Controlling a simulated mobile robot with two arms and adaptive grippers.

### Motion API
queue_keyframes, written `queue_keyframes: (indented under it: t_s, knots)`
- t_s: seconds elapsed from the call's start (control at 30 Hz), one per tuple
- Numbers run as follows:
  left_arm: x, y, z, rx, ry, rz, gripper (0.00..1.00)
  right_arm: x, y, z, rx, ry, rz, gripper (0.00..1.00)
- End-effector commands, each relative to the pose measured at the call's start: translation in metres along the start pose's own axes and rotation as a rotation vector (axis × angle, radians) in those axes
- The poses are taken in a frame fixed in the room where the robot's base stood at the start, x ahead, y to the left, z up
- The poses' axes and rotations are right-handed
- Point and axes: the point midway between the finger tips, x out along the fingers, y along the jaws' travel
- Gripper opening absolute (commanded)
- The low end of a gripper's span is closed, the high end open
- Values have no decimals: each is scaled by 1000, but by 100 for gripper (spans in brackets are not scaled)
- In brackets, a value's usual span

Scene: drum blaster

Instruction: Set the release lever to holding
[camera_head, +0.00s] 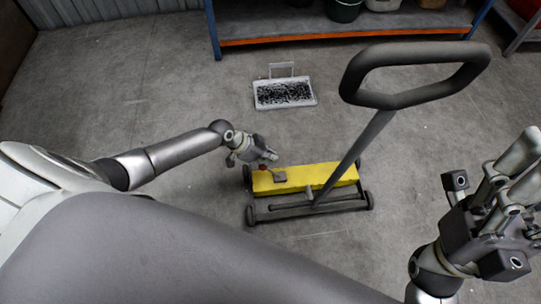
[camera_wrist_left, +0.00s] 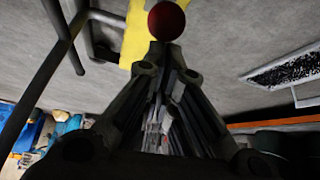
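A sweeper with a yellow body (camera_head: 318,177), black wheels and a tall grey handle (camera_head: 362,150) stands on the floor. A release lever with a red knob (camera_head: 262,166) is at the left part of its body, by a small grey plate (camera_head: 279,177). My left gripper (camera_head: 268,155) is right at the knob. In the left wrist view the red knob (camera_wrist_left: 167,20) is just past the fingertips (camera_wrist_left: 160,52), which are drawn together. I cannot tell whether they touch it. The lever's shaft is mostly hidden. My right gripper (camera_head: 482,222) is open and empty, apart from the sweeper.
A shallow white tray (camera_head: 309,101) full of dark bits lies on the floor behind the sweeper. A shelf rack with an orange edge (camera_head: 290,40) and buckets (camera_head: 343,10) stands at the back. The handle's loop (camera_head: 470,72) rises high between my arms. Floor to the left is clear.

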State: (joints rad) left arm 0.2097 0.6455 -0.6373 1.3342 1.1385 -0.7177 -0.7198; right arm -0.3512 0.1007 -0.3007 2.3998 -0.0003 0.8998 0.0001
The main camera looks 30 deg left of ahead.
Motion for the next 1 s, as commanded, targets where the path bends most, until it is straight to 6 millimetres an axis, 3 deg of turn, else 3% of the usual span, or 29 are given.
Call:
queue_keyframes:
  t_s: [0.03,0.63,0.77,1.0]
  knots:
    - [0,0,11,-1,-20,1,0,0,0,0,0,0,0,54]
    - [-6,-1,19,1,-35,0,0,0,1,0,-2,5,1,54]
    - [-20,-2,18,2,-32,-1,0,0,0,0,-1,4,1,54]
    - [-68,-1,9,5,-17,-1,0,0,0,0,-1,2,0,54]
